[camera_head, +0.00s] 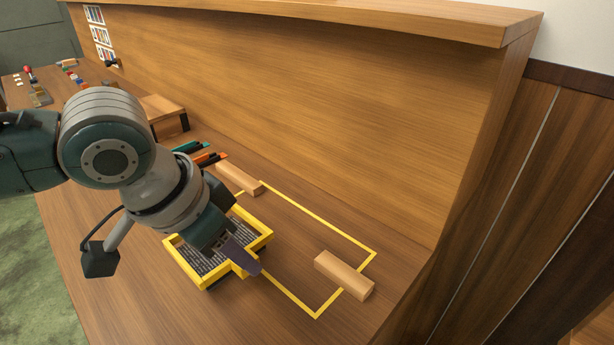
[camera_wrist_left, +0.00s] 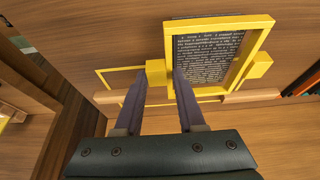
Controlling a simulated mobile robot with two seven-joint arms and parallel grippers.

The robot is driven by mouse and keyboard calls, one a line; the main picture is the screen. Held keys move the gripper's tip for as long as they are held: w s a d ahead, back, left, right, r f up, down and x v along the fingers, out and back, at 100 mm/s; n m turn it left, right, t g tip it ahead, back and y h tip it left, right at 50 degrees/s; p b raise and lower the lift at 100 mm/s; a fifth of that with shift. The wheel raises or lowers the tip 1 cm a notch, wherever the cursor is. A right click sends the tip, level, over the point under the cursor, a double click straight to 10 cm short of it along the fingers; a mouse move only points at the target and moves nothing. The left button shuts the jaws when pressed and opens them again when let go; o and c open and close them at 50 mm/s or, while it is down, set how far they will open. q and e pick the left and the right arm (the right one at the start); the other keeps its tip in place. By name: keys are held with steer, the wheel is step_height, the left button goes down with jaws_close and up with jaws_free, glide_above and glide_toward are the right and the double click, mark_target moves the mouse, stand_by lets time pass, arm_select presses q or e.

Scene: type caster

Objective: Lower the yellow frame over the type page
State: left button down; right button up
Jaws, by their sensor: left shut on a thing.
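The yellow frame (camera_head: 184,263) is at the front middle of the bench in the head view. It surrounds the dark type page (camera_head: 203,260), which carries rows of pale text. My left gripper (camera_head: 243,263) comes down over the frame's right side and is shut on its yellow tab. In the left wrist view the fingers (camera_wrist_left: 159,85) hold this tab, and the frame (camera_wrist_left: 222,23) borders the page (camera_wrist_left: 208,58). I cannot tell whether the frame rests on the bench or hangs slightly above it. My arm hides part of the frame and page. My right gripper is not in view.
A yellow outline (camera_head: 322,221) is marked on the bench to the right, with one wooden block (camera_head: 344,275) at its right end and another (camera_head: 238,178) near its far left corner. Coloured strips (camera_head: 208,158) and a small wooden stand (camera_head: 163,114) lie farther back. A tall wooden panel (camera_head: 330,110) borders the bench.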

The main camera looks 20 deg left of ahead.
arm_select(q)
steer(key=shift+f, duration=0.4)
stand_by(0.6)
steer(key=shift+c, duration=2.1)
jaws_free()
steer(key=p+v, duration=0.2)
steer(key=v, duration=0.8)
steer(key=s+d+h+p, duration=0.1)
steer(key=s+d, duration=0.5)
steer(key=d, duration=0.1)
steer(key=s+a+n+y+p, duration=0.25)
steer(key=s+a, duration=0.25)
steer(key=s, duration=0.4)
step_height(320, 180, up, 37)
steer(key=p, duration=3.7)
steer(key=shift+w+d+r, duration=0.15)
steer(key=shift+d+r, duration=0.05)
